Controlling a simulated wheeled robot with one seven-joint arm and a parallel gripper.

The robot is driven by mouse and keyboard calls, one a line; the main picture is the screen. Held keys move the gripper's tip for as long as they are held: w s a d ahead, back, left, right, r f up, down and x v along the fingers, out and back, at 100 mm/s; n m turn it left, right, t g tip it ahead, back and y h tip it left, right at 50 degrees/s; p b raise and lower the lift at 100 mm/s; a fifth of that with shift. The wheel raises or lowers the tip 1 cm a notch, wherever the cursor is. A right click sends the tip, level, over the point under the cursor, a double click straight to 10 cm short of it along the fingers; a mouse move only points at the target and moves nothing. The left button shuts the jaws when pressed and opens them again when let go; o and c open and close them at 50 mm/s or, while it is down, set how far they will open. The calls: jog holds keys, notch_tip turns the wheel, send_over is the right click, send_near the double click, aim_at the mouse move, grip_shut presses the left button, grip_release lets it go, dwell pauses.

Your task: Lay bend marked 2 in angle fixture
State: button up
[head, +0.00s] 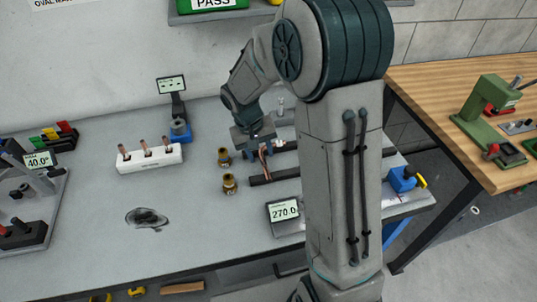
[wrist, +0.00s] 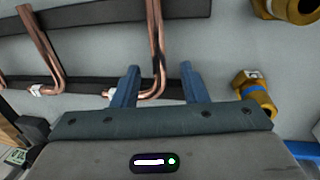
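Each has a small white tag; I cannot read the marks. My gripper (wrist: 158,85) is open. Its two blue fingers stand apart, one on each side of the centre bend's upright leg, and the bend's short leg runs behind the left finger. I cannot tell whether they touch it. In the head view my gripper (head: 258,150) is over the bar rack, with copper (head: 265,165) below it. A fixture with a 40.0° display (head: 39,160) stands at the far left.
Brass fittings (head: 229,184) stand left of the rack. A white block (head: 150,158) holds several copper pieces. A display reading 270.0 (head: 284,211) is at the front. My arm hides part of the bench.

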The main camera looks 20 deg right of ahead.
grip_shut()
jog(key=shift+r, duration=0.15)
